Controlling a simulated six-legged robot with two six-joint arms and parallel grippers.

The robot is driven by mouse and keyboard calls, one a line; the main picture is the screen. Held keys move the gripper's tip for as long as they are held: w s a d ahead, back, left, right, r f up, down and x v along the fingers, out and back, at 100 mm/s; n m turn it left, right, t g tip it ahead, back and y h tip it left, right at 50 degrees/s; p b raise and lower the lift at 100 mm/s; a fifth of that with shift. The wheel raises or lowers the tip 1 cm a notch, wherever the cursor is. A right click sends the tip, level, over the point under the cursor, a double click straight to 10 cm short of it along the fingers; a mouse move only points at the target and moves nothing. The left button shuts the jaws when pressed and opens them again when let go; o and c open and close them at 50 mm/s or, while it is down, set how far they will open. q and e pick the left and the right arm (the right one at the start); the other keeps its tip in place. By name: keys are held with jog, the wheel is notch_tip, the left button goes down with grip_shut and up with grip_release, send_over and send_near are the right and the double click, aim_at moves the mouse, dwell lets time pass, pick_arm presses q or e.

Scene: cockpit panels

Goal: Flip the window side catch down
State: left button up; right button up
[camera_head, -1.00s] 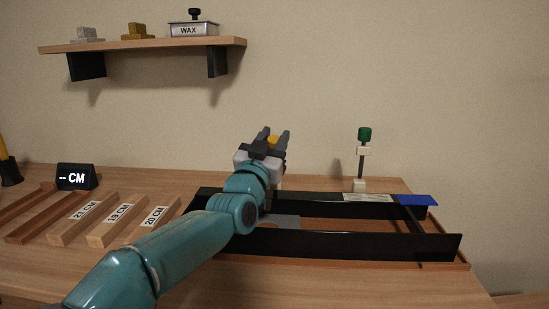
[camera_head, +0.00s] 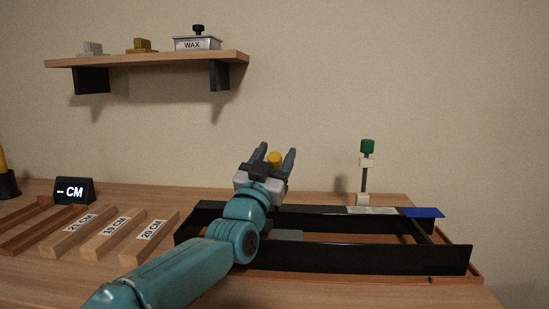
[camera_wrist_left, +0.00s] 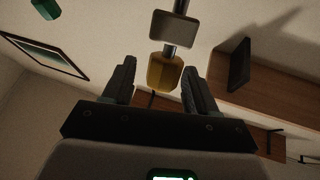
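A black frame (camera_head: 340,256) lies flat on the bench at the right. A rod with a green knob (camera_head: 367,146) and a pale block stands upright at its far side; a green piece (camera_wrist_left: 44,8) also shows in the left wrist view. My left gripper (camera_head: 276,150) is open above the frame's far left part, fingers pointing up and away. A yellow knob (camera_head: 274,159) shows between its fingers. In the left wrist view the yellow knob (camera_wrist_left: 165,72) sits on a metal rod with a pale block, with gaps to both fingers. No catch is labelled. My right gripper is out of view.
Wooden bars marked 21, 19 and 20 CM (camera_head: 112,233) lie at the left, before a small CM display (camera_head: 74,190). A wall shelf (camera_head: 150,59) holds a WAX tin (camera_head: 197,44) and small blocks. Wall space above the bench is clear.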

pick_arm(q)
jog(key=shift+r, duration=0.1)
notch_tip(320, 180, up, 20)
jog(key=p, duration=1.1)
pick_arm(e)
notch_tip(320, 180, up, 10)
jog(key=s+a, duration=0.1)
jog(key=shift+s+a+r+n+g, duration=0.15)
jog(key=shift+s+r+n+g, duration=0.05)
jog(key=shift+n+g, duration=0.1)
